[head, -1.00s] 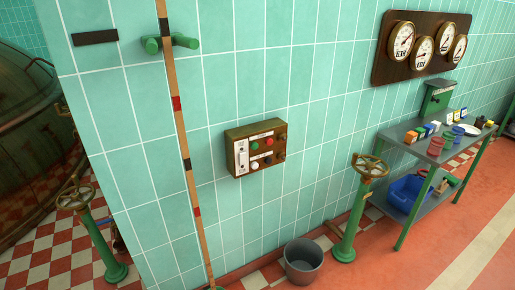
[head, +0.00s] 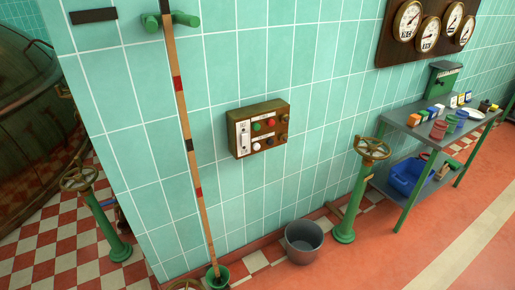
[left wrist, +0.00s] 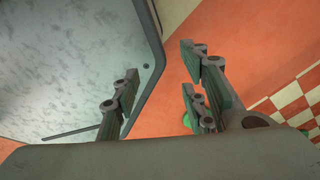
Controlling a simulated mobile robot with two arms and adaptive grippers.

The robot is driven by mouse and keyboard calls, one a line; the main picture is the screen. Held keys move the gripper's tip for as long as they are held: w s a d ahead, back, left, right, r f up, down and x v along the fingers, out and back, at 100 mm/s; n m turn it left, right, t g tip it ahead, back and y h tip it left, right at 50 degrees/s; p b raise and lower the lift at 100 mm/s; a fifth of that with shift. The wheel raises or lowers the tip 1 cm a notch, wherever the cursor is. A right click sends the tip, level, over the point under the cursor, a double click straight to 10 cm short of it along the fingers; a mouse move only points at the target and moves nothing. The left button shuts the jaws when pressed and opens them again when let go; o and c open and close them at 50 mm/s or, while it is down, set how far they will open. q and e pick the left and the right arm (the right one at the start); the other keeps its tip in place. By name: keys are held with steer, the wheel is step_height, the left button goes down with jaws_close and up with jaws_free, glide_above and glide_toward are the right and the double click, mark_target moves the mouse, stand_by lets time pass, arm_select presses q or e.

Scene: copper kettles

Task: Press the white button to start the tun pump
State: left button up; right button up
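A brown control box (head: 241,147) is fixed to the teal tiled wall, near the middle of the head view. The white button (head: 256,146) is on the lower part of its face, below a green button (head: 256,127). A red button (head: 272,122) and a dark knob sit to the right of these. My left gripper (left wrist: 160,90) shows only in the left wrist view. Its fingers are apart with nothing between them, above an orange floor and beside a grey panel-like surface. The control box is not in the wrist view. My right gripper is in neither view.
A striped pole (head: 185,130) leans on the wall left of the box. A grey bucket (head: 304,242) and a green valve stand (head: 349,205) are on the floor below and right. A green-legged table (head: 405,148) stands further right. Orange floor in front is clear.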

arm_select(q)
steer(key=shift+s, duration=0.1)
jaws_close()
steer(key=shift+a, duration=0.1)
stand_by(1.3)
